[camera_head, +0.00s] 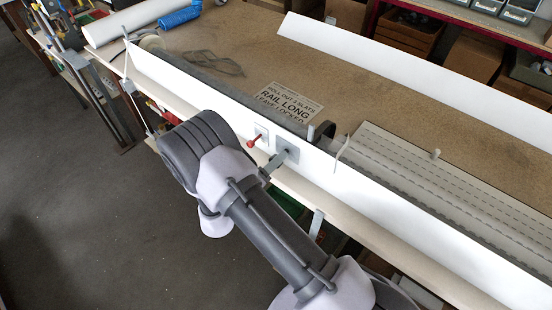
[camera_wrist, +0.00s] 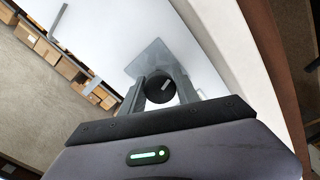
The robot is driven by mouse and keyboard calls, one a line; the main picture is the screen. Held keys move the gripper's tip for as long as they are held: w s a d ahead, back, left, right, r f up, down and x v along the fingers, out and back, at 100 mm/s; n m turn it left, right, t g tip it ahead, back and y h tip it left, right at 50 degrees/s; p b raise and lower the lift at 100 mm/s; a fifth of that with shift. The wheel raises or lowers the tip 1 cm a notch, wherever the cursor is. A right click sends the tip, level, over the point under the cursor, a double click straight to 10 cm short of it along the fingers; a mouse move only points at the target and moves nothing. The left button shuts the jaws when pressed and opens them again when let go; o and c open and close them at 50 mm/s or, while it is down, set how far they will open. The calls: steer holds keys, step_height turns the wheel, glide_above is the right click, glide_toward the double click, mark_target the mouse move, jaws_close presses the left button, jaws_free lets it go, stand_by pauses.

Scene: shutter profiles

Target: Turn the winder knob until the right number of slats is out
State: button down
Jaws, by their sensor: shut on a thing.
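The dark round winder knob (camera_wrist: 160,90) has a pale mark on its face and stands before a grey plate (camera_wrist: 150,58). My gripper (camera_wrist: 158,84) is shut on the knob, one finger on each side. In the head view my gripper (camera_head: 275,162) reaches the grey plate (camera_head: 292,152) on the long white panel; my wrist hides the knob there. A red lever (camera_head: 254,140) on a small white plate is just left of it. Grey slats (camera_head: 440,180) with dashed slots lie behind the panel at the right; their count is unclear. A sign (camera_head: 286,104) reads "ROLL OUT 3 SLATS, RAIL LONG, LEAVE LOCKED".
The long white panel (camera_head: 200,98) runs along the bench's front edge. The brown bench top (camera_head: 240,40) is mostly bare behind it. A white roll (camera_head: 125,22) and blue coil (camera_head: 180,15) lie at the far left. Another white strip (camera_head: 400,62) runs along the back.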

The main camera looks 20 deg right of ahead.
steer(key=n+p, duration=0.1)
steer(key=n, duration=0.5)
steer(key=shift+r+p, duration=0.15)
steer(key=shift+p, duration=0.2)
steer(key=n+h, duration=0.1)
steer(key=n, duration=0.4)
steer(key=shift+g+p, duration=0.4)
steer(key=shift+n, duration=0.3)
steer(key=c, duration=0.9)
jaws_free()
steer(key=p+v, duration=0.1)
steer(key=v, duration=1.6)
steer(key=shift+s+a, duration=0.15)
steer(key=shift+s, duration=0.05)
